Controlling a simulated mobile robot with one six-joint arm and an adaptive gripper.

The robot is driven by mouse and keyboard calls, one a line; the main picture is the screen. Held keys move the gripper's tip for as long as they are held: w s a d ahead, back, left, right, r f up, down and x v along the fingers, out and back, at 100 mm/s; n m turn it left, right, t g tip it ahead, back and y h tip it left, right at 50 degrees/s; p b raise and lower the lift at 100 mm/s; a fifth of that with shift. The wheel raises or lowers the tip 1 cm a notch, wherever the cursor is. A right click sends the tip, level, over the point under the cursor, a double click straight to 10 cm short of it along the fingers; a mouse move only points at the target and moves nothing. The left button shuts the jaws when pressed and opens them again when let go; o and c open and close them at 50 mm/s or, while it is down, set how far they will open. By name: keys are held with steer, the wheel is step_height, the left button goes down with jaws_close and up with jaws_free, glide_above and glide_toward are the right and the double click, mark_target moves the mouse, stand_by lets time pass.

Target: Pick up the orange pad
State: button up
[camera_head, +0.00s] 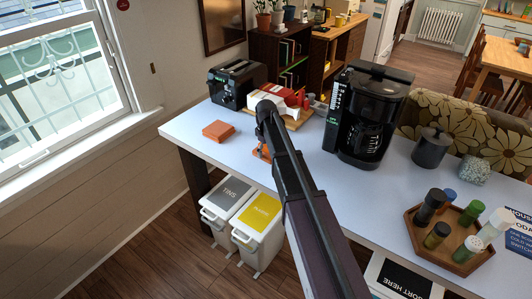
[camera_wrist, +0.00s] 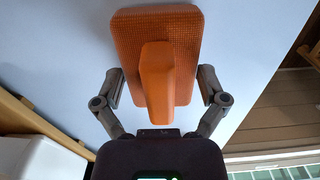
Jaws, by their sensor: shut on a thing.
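An orange pad with a textured face and a raised orange grip along its middle fills the upper middle of the wrist view (camera_wrist: 125,40). My gripper (camera_wrist: 161,88) has one finger against each long side of it and is shut on it. In the head view, part of an orange thing (camera_head: 262,153) shows below my gripper (camera_head: 264,140), by the counter's near edge; my arm hides much of it. A separate flat orange block (camera_head: 218,130) lies on the counter to the left.
The pale counter (camera_head: 190,130) carries a black toaster (camera_head: 236,84), a wooden tray with white and red items (camera_head: 284,104), a black coffee maker (camera_head: 368,115), a dark canister (camera_head: 430,148) and a hexagonal tray of bottles (camera_head: 415,238). Two bins (camera_head: 257,225) stand below the counter's edge.

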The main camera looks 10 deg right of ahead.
steer(key=shift+r, duration=0.15)
step_height(320, 180, up, 3)
steer(key=p, duration=0.3)
steer(key=shift+f, duration=0.2)
steer(key=s, duration=0.5)
steer(key=s+r+p, duration=0.1)
steer(key=s, duration=0.4)
steer(key=s+r+p, duration=0.1)
steer(key=s, duration=0.5)
steer(key=shift+d, duration=0.15)
steer(key=o, duration=0.3)
steer(key=shift+c, duration=0.9)
